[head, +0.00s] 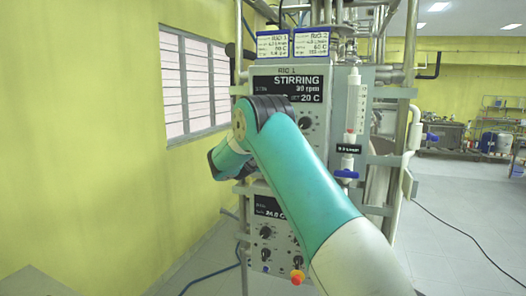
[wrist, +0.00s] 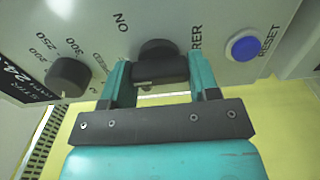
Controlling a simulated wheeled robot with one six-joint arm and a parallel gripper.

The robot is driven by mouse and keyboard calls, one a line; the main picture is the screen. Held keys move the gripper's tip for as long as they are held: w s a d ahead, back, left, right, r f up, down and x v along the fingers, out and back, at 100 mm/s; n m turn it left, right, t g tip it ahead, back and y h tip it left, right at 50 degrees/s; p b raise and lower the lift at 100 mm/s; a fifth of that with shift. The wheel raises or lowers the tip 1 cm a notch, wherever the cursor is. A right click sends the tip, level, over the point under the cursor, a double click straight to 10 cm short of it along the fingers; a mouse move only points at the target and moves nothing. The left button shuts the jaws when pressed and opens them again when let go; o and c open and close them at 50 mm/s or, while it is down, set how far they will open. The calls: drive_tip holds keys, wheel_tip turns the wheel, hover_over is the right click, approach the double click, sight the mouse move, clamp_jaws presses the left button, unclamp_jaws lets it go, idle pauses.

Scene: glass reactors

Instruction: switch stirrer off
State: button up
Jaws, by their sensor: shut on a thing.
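The stirrer switch is a black knob (wrist: 157,48) on the grey panel (wrist: 205,22) in the wrist view. "ON" is printed to its upper left, and lettering ending in "RER" shows at its right. My gripper (wrist: 160,70) has its teal fingers on both sides of the knob and is shut on it. Which way the knob points is hard to tell. In the head view, the upper display (head: 290,88) reads "STIRRING" and about 30 rpm. My arm crosses in front of the reactor there, and my gripper's fingers are hidden.
A speed dial (wrist: 68,76) sits left of the switch, and a blue reset button (wrist: 243,48) sits right. In the head view, a red stop button (head: 298,277) is low on the cabinet, and a blue-handled valve (head: 346,173) is at right. Open floor lies to the right.

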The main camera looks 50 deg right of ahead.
idle(0.4)
drive_tip(key=o, duration=0.9)
drive_tip(key=shift+a, duration=0.1)
drive_tip(key=b+v, duration=0.8)
drive_tip(key=v, duration=0.9)
drive_tip(key=shift+s+a, duration=0.15)
drive_tip(key=shift+f, duration=0.15)
